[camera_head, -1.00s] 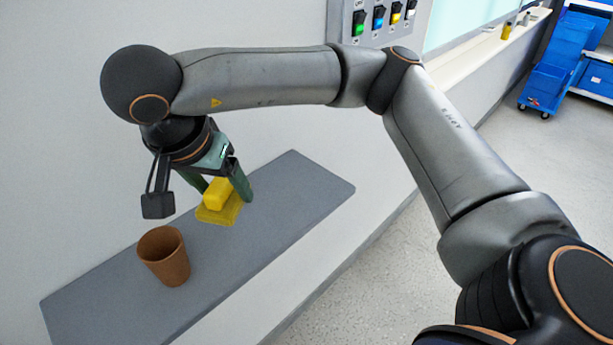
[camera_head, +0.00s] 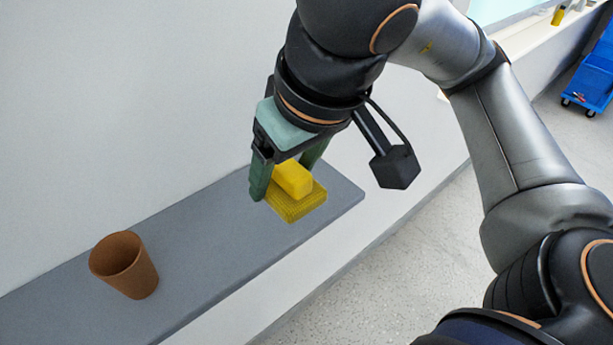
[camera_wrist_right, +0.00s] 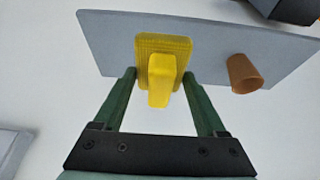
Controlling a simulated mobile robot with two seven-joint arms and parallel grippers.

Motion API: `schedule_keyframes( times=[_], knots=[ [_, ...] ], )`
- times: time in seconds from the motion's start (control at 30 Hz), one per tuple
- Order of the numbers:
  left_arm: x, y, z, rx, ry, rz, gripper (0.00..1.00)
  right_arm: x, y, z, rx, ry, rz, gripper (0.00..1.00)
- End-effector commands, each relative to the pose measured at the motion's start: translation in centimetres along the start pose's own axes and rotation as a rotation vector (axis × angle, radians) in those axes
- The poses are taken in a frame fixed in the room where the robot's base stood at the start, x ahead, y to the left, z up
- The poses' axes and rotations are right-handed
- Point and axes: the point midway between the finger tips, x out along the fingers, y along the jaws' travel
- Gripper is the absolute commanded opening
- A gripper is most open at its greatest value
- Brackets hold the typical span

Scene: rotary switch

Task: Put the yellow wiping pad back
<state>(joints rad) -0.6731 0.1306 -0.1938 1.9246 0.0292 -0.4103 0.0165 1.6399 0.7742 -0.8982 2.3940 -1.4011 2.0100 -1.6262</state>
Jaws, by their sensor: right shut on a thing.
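The yellow wiping pad (camera_head: 302,205) has a flat ribbed base and a block-shaped handle. It is at the right end of the grey shelf (camera_head: 218,232), and I cannot tell whether its base touches the shelf. My right gripper (camera_head: 288,180) is shut on the pad, with one green finger on each side of it. In the right wrist view, the pad (camera_wrist_right: 163,52) sits between the tips of my right gripper (camera_wrist_right: 160,78), handle toward the camera. My left gripper is not in view.
A brown cup (camera_head: 125,265) stands upright on the shelf, left of the pad, with bare shelf between them. The shelf is fixed along a white wall (camera_head: 120,100). Blue containers (camera_head: 590,75) are far off at the upper right, beyond open floor.

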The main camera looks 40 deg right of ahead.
Motion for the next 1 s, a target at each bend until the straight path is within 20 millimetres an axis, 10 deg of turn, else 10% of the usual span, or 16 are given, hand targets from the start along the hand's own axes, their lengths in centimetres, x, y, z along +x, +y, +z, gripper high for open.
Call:
schedule_keyframes(
  times=[0.6,1.0],
  knots=[
    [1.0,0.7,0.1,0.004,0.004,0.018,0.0,9.5,8.1,-4.6,-0.001,-0.007,0.0,0.22],
    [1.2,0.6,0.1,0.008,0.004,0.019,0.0,13.7,9.9,-5.0,-0.006,-0.005,-0.001,0.22]
  ],
)
